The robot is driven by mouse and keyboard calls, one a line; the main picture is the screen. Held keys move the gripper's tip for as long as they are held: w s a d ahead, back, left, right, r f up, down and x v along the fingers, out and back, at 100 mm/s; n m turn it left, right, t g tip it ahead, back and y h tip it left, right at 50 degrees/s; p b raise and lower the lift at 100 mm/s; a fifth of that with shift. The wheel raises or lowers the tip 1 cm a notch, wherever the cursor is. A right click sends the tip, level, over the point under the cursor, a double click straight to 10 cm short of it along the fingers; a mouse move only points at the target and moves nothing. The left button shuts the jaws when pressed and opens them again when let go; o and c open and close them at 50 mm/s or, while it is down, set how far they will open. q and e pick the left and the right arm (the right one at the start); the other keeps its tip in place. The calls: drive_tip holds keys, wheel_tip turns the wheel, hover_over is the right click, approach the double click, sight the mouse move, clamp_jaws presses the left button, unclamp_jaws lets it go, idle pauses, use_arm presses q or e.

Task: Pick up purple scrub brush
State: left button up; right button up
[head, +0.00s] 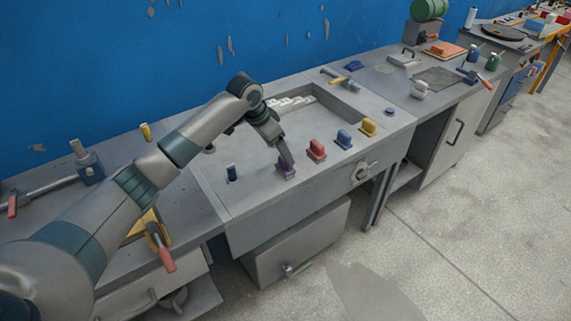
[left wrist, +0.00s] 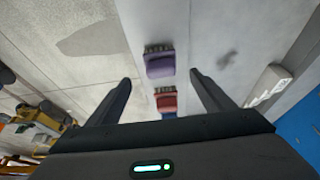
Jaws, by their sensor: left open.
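The purple scrub brush (head: 287,172) stands on the grey bench near its front edge, at the left end of a row of brushes. In the left wrist view the purple scrub brush (left wrist: 160,65) shows just beyond the fingertips, with dark bristles along one side. My left gripper (head: 284,158) is over the brush and points down, partly hiding it in the head view. In the left wrist view my left gripper (left wrist: 160,82) has its two fingers spread, with nothing held between them. Whether a finger touches the brush is unclear. My right gripper is in neither view.
A red brush (head: 316,149), a blue brush (head: 343,140) and a yellow brush (head: 367,127) stand to the right along the front edge. A dark bottle-like item (head: 231,173) stands to the left. A recessed tray (head: 335,103) with white pieces lies behind.

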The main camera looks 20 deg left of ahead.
sight(284, 162)
use_arm(q)
drive_tip(key=shift+p+x, duration=0.35)
drive_tip(key=shift+x, duration=1.5)
drive_tip(key=shift+w+d+f+p, duration=0.1)
drive_tip(key=shift+w+f+p, duration=0.05)
drive_tip(key=shift+f+p, duration=0.55)
drive_tip(key=shift+p+x, duration=0.35)
drive_tip(key=shift+x, duration=0.7)
drive_tip(key=shift+w+f, duration=0.2)
drive_tip(key=shift+f, duration=0.6)
drive_tip(key=c, duration=1.2)
